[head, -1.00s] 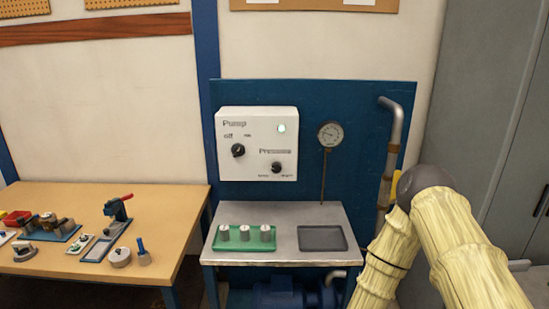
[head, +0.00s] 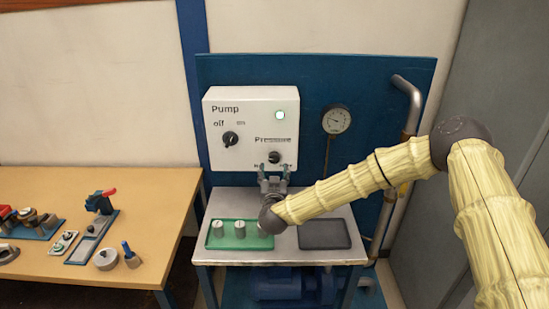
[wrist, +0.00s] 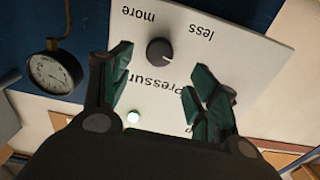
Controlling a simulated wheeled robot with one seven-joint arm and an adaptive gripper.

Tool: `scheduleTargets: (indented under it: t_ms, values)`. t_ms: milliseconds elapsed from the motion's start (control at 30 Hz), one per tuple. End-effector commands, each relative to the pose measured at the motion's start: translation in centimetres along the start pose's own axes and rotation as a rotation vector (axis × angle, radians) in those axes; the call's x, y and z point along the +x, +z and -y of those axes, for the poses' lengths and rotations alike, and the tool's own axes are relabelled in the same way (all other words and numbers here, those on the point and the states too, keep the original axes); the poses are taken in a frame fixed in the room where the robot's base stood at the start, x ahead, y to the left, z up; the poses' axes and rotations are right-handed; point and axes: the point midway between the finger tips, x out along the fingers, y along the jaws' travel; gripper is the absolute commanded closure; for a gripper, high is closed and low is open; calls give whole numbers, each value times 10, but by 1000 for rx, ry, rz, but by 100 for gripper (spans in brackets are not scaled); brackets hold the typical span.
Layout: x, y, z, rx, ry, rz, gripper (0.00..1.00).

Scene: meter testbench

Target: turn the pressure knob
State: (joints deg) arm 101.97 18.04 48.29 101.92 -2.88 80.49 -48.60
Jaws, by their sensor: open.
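The black pressure knob (head: 274,157) sits low on the right of the white pump box (head: 222,163), below the word Pressure. In the wrist view the knob (wrist: 160,51) lies between and beyond the two green fingers, with the words more and less beside it. My gripper (head: 273,168) is just below and in front of the knob in the head view. My gripper is open (wrist: 159,92), its fingers spread apart, and I see no contact with the knob.
A round gauge (head: 336,120) is on the blue panel right of the box. Below, a metal bench (head: 285,250) bears a green tray (head: 215,241) with metal cylinders and a dark tray (head: 324,234). A wooden table (head: 60,265) with tools is at left. A pipe (head: 413,110) runs at right.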

Motion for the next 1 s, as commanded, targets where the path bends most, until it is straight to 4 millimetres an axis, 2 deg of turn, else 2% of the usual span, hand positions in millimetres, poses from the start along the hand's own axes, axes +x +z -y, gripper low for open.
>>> scheduleTargets:
  t_ms: [300, 500, 700, 967, 1000]
  values:
    - [51, -1, -3, 0, 4, 1, 40]
    - [71, 0, -3, 1, 4, 1, 40]
    - [79, 1, -4, -1, 3, 2, 40]
    - [80, 2, -4, -1, 2, 2, 40]
    - [80, 2, -4, -1, 2, 2, 47]
